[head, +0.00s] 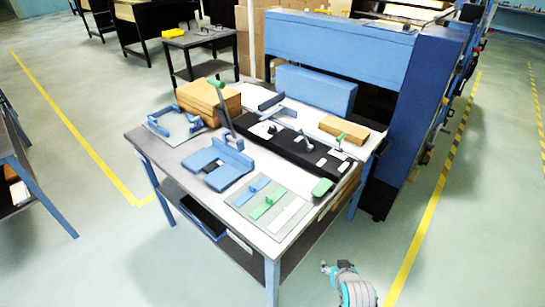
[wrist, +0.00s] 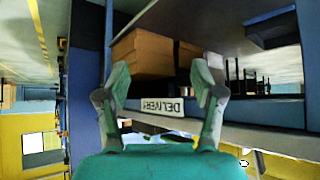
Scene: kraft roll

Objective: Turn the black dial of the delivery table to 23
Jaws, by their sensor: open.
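The delivery table (head: 222,232) stands in the middle of the head view with a pale top and blue legs. In the wrist view a white label (wrist: 162,106) with inverted lettering, apparently DELIVERY, is on its blue edge. A long black panel (head: 285,143) with small black knobs and white patches lies across the tabletop. I cannot tell which part is the dial, nor read a number. My gripper (wrist: 160,68) is open and empty in the wrist view, its fingers either side of the label. In the head view my arm is low, in front of the table's right side.
Brown stacks (head: 208,100) and a smaller brown block (head: 344,130) lie on the table. Blue fixtures (head: 216,160) and a board with coloured bars (head: 268,206) are near its front. A large blue machine (head: 340,45) stands behind. The floor at left is mostly clear.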

